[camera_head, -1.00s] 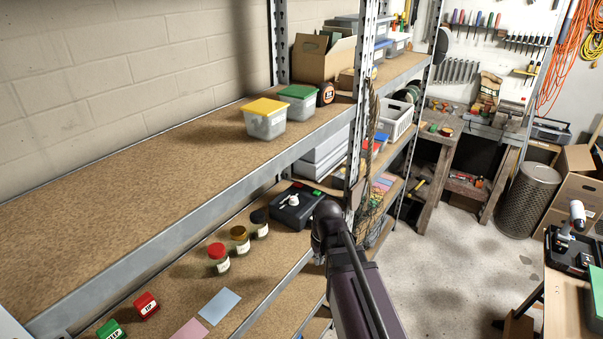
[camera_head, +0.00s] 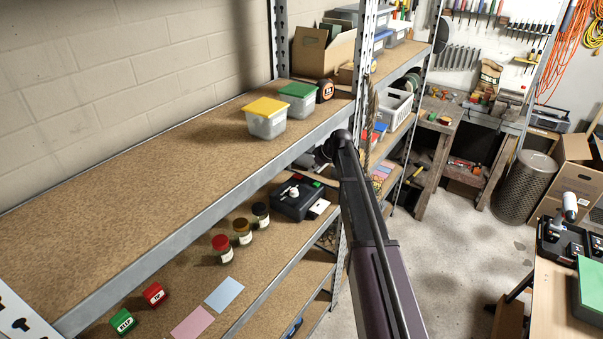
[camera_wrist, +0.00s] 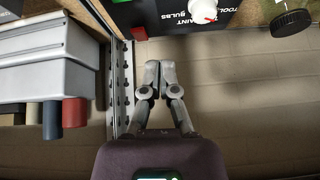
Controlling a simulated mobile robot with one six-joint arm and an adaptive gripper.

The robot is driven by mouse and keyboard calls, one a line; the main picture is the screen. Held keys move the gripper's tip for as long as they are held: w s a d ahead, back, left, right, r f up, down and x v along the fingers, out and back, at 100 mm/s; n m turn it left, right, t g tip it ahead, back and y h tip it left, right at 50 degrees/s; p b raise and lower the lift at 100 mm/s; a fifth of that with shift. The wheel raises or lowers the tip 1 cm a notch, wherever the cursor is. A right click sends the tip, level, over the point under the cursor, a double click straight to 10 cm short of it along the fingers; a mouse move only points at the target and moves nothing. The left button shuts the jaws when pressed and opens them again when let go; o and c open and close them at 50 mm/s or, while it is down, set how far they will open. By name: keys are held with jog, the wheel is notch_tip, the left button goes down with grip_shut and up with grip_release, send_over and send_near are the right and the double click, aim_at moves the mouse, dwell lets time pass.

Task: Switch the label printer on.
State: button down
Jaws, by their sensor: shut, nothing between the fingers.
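The label printer (camera_head: 291,203) is a black box on the lower shelf, with a white knob on top and red and green parts at its back edge. A white piece (camera_head: 320,207) shows at its right side. In the wrist view the printer's dark face (camera_wrist: 170,22) is cut off by the top edge, with the white knob (camera_wrist: 203,11), a red part (camera_wrist: 139,33) and lettering visible. My gripper (camera_wrist: 153,92) is shut and empty, apart from the printer in that picture. In the head view its fingers are hidden behind the upper shelf edge and my arm.
A perforated post (camera_wrist: 121,85) and grey boxes (camera_wrist: 45,60) are left of my gripper in the wrist view.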

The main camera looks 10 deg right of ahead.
jog(key=w, duration=0.1)
jog(key=w+d, duration=0.1)
jog(key=w, duration=0.1)
jog(key=shift+w+d+r+n, duration=0.15)
jog(key=shift+w+r+n, duration=0.2)
jog(key=shift+n, duration=0.05)
jog(key=shift+f, duration=0.2)
jog(key=b, duration=0.6)
send_near(297, 176)
jog(key=x, duration=0.3)
jog(key=shift+d+f, duration=0.2)
jog(key=shift+f, duration=0.15)
jog(key=shift+b+x, duration=1)
jog(key=shift+x, duration=0.65)
jog(key=shift+w+a+r, duration=0.1)
jog(key=shift+a, duration=0.05)
